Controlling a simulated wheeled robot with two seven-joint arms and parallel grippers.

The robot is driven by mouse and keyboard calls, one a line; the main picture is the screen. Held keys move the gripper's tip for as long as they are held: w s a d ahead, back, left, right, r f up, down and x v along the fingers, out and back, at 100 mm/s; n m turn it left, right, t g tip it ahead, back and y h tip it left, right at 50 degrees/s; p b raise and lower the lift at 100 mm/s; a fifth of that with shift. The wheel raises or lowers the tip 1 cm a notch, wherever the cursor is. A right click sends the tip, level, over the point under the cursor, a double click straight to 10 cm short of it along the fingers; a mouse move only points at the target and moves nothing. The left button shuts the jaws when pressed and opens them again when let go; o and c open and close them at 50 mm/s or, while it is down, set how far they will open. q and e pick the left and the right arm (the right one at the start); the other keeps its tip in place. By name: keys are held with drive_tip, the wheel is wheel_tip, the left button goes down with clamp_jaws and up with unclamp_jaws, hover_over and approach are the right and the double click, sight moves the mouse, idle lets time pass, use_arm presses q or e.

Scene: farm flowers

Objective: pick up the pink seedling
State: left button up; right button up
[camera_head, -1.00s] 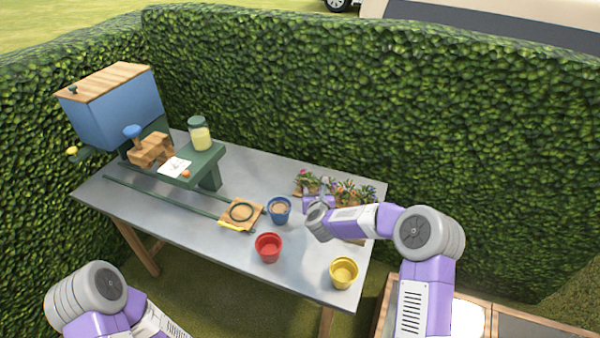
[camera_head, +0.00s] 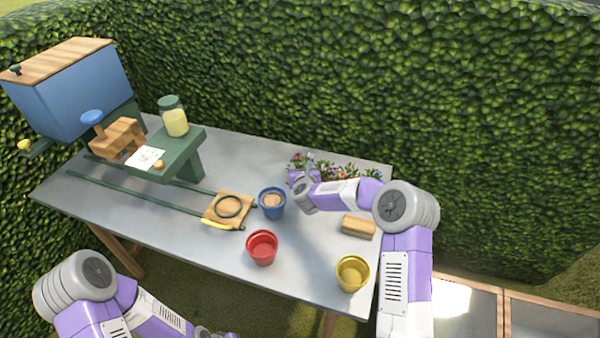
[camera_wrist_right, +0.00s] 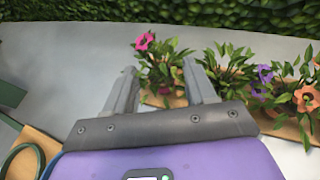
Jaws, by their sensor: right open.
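The pink seedling (camera_wrist_right: 160,70) has bright pink blooms and green leaves. In the right wrist view it stands at the left end of the row of seedlings, beyond and between my fingertips. My right gripper (camera_wrist_right: 160,66) is open, with one finger on either side of the plant in the picture; I cannot tell whether they touch it. In the head view the pink seedling (camera_head: 297,161) shows partly behind my right gripper (camera_head: 311,160) at the table's back edge. My left arm is at the lower left, and its gripper is not visible.
More seedlings (camera_wrist_right: 230,70) with purple and orange flowers stand close on the right. Blue (camera_head: 272,203), red (camera_head: 262,247) and yellow (camera_head: 352,273) pots stand on the grey table (camera_head: 190,225). A wooden block (camera_head: 358,227) lies by my right arm. The hedge is behind.

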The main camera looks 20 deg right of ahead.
sight(300, 166)
drive_tip(key=x, duration=0.2)
drive_tip(key=f+x, duration=0.1)
drive_tip(key=x, duration=0.1)
drive_tip(key=shift+a, duration=0.2)
drive_tip(key=shift+w+d+f, duration=0.1)
drive_tip(key=shift+w+d, duration=0.05)
drive_tip(key=shift+w, duration=0.35)
clamp_jaws()
